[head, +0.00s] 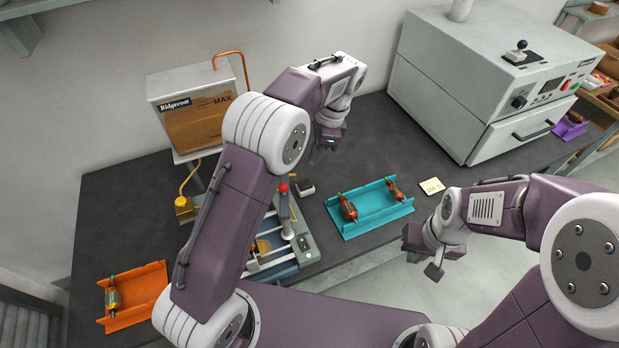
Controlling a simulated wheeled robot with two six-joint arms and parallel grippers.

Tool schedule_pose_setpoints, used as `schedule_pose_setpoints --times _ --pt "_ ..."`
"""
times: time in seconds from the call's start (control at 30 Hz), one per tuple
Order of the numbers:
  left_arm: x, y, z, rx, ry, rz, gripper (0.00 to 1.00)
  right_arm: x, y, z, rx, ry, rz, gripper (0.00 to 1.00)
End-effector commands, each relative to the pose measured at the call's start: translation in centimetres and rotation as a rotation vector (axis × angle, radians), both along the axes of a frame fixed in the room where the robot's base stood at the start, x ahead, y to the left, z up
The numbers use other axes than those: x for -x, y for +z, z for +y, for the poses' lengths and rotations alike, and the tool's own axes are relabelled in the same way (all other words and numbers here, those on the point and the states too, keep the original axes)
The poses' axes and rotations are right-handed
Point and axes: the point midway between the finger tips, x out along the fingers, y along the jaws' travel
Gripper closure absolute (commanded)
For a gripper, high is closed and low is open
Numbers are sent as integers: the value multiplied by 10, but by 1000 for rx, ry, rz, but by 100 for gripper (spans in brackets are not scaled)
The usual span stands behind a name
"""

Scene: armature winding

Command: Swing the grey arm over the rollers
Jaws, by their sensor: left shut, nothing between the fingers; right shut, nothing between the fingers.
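The winding station (304,241), a grey and blue base with pale bars, sits on the dark bench, largely hidden behind my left arm. A grey upright lever with a red knob (283,187) stands on it; I cannot tell whether this is the grey arm. The pale bars (268,262) may be the rollers, but my arm covers part of them. My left gripper (321,157) is shut and empty, above the bench behind the station, to the right of the red knob. My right gripper (434,271) is shut and empty, in front of the bench's front edge.
A teal tray (375,212) holds two armatures. An orange tray (140,298) at the left holds one. A Ridgecoat tank (195,118) with a yellow nozzle (184,205) stands behind. A grey oven (470,85) fills the back right. A note (431,186) lies nearby.

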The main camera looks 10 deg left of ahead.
Motion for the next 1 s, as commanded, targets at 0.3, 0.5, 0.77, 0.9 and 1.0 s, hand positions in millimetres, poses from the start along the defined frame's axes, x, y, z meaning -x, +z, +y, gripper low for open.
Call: schedule_pose_setpoints --times 0.3,0.5,0.77,0.9,1.0 --pt "6 -7 -11 -9 -27 26 100 0 5 0 0 0 0 100" --pt "7 -14 -9 -10 -25 29 100 0 6 0 0 0 0 100" --pt "11 -63 4 -11 -25 33 100 0 14 0 0 0 0 100" --pt "12 -92 10 -11 -25 30 100 0 21 0 0 0 0 100" --pt "14 -100 21 -10 -23 27 100 0 29 0 0 0 0 100"
